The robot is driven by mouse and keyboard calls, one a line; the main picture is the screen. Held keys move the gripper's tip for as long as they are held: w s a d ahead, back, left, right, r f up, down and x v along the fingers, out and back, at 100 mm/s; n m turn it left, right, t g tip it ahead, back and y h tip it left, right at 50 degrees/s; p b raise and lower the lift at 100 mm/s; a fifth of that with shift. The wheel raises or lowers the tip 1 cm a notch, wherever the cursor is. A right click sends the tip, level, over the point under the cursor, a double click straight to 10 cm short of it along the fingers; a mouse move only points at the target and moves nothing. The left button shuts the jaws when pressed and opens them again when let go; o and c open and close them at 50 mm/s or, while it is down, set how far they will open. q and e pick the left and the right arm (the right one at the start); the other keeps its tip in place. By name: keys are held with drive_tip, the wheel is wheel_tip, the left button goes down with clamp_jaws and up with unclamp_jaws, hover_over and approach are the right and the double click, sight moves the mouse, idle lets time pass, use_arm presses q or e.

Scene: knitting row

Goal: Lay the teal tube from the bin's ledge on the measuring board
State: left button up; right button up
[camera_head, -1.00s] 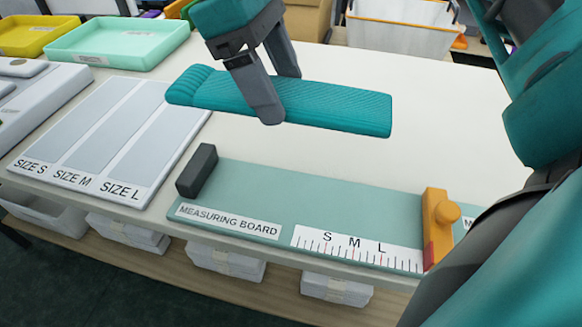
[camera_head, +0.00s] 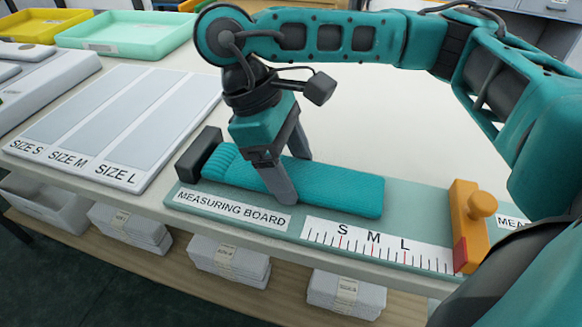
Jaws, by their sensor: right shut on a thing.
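The teal tube (camera_head: 340,188) is a flat knitted piece with a ribbed left end. It lies along the measuring board (camera_head: 420,208), its left end close to the dark end block (camera_head: 198,154). Its right end is above the printed scale, near the M and L marks. My right gripper (camera_head: 290,185) points down and is shut on the tube left of its middle, one finger on each side. Whether the tube rests fully on the board is hard to tell. My left gripper is not in view.
An orange slider with a knob (camera_head: 468,222) stands on the board at the right. A SIZE S, M, L panel (camera_head: 112,125) lies to the left, with three empty strips. Green (camera_head: 125,32) and yellow (camera_head: 30,26) trays sit at the back left. The white table behind the board is clear.

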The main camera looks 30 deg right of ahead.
drive_tip(key=shift+f, duration=0.2)
drive_tip(key=o, duration=1)
drive_tip(key=shift+r, duration=0.15)
drive_tip(key=shift+w+r, duration=0.1)
drive_tip(key=shift+r, duration=0.3)
drive_tip(key=p+v, duration=0.4)
drive_tip(key=v, duration=0.7)
drive_tip(key=shift+a+r, duration=0.1)
drive_tip(key=shift+r, duration=0.05)
